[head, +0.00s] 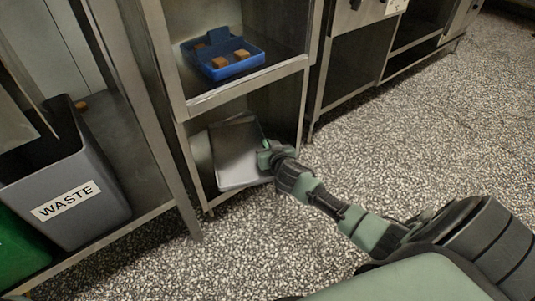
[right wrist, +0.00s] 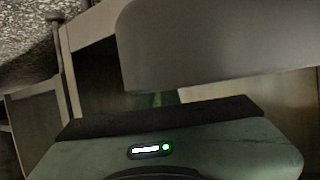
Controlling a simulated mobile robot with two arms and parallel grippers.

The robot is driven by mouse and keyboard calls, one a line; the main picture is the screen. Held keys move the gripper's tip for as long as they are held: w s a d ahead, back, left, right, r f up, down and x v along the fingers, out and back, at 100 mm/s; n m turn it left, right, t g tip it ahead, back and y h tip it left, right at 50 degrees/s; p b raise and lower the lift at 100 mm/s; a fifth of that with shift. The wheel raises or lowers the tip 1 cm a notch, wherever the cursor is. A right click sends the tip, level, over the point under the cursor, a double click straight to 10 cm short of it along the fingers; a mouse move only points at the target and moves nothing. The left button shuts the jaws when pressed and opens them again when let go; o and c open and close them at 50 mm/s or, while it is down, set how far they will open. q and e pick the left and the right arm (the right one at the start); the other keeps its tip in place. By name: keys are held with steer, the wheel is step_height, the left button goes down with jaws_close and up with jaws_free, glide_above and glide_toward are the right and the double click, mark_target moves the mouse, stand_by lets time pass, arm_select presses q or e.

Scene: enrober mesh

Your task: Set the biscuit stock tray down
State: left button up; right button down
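A blue tray (head: 257,62) with a few brown biscuit-like blocks (head: 220,62) rests on the upper shelf of the metal rack. A plain grey metal tray (head: 236,160) is in the lower bay, its surface bare. I cannot tell which one is the biscuit stock tray. My right gripper (head: 265,155) is at the right edge of the grey tray. In the right wrist view a large grey, rounded shape fills the upper right and hides the fingertips, so I cannot tell whether they grip the tray. My left gripper is not in view.
A grey bin labelled WASTE (head: 93,218) stands on a low shelf at the left, beside a green bin (head: 18,250). Rack posts (head: 308,100) frame the lower bay. The speckled floor (head: 430,130) to the right is clear.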

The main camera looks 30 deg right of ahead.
step_height(320, 180, down, 3)
steer(key=shift+r+b, duration=0.1)
steer(key=shift+b, duration=0.65)
steer(key=shift+r, duration=0.1)
steer(key=c, duration=2)
jaws_free()
steer(key=shift+f, duration=0.3)
steer(key=shift+c, duration=0.2)
steer(key=o, duration=0.4)
